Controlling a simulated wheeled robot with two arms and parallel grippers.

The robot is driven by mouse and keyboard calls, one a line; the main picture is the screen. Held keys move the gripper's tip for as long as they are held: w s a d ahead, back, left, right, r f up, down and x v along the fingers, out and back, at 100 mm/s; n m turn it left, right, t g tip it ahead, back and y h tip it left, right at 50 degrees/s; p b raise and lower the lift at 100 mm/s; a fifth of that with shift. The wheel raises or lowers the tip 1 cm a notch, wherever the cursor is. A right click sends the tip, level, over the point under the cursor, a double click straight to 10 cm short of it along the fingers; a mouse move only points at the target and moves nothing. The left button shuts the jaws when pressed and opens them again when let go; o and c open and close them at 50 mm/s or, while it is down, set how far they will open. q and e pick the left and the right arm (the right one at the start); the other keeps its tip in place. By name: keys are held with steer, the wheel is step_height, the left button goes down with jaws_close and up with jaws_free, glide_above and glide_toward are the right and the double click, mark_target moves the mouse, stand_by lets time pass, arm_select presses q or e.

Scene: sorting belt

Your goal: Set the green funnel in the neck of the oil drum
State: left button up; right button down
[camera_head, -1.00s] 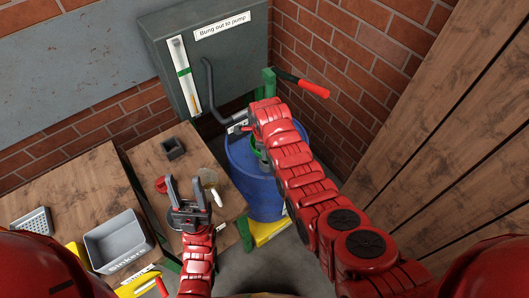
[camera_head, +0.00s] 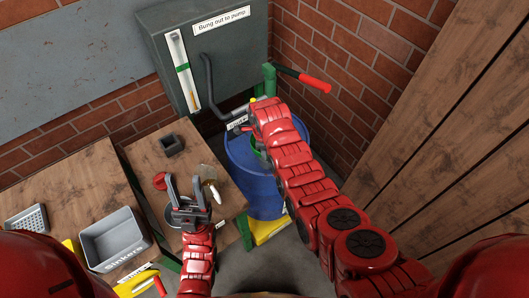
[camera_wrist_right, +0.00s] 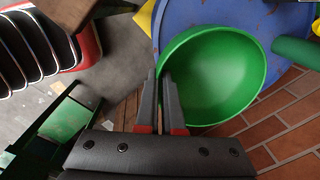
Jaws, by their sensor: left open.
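The green funnel (camera_wrist_right: 215,75) is large in the right wrist view, its bowl opening toward the camera, over the blue oil drum (camera_wrist_right: 240,12). My right gripper (camera_wrist_right: 163,80) has one finger inside the bowl and one outside, closed on the rim. In the head view the blue drum (camera_head: 262,192) stands in the corner, and a sliver of the green funnel (camera_head: 256,144) shows beside my right arm, which hides most of it and the drum top. Whether the spout is in the neck is hidden. My left gripper (camera_head: 184,184) is open and empty above the small wooden table.
A grey bin (camera_head: 150,243) stands left.

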steer(key=shift+f, duration=0.4)
steer(key=shift+b, duration=0.35)
steer(key=shift+f+b, duration=0.3)
steer(key=shift+b, duration=0.05)
steer(key=shift+f+b, duration=0.9)
steer(key=shift+f, duration=0.1)
stand_by(0.5)
stand_by(0.3)
steer(key=c, duration=1)
jaws_free()
steer(key=c, duration=0.4)
steer(key=shift+r, duration=0.15)
